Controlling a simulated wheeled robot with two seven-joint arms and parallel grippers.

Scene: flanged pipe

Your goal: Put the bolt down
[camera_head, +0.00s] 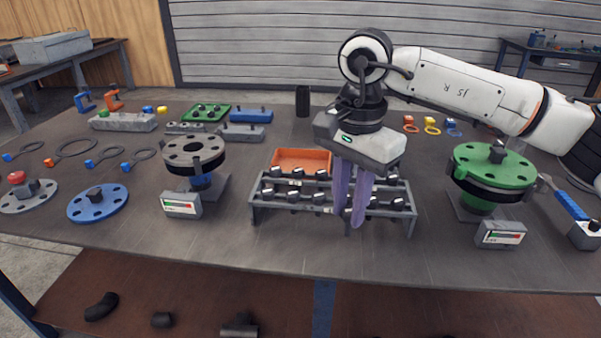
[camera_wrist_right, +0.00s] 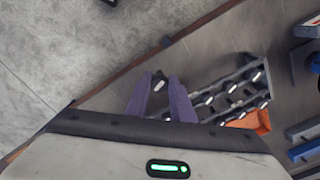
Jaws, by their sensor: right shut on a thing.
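My right gripper (camera_head: 355,215) has purple fingers and hangs over the grey bolt rack (camera_head: 255,212) in the middle of the table. In the right wrist view my right gripper (camera_wrist_right: 160,82) is shut on a bolt (camera_wrist_right: 159,86), whose light end shows between the fingertips. The bolt is hidden by the fingers in the head view. The rack also shows in the right wrist view (camera_wrist_right: 255,72), to the right of the fingers, with several bolts in rows. Whether the held bolt touches the rack cannot be told. My left gripper is not in view.
An orange tray (camera_head: 302,158) lies behind the rack. A flanged pipe with a dark flange (camera_head: 192,150) stands left of it, and one with a green flange (camera_head: 495,166) stands right. Small gauge boxes (camera_head: 181,205) stand in front. The table front (camera_head: 330,262) is clear.

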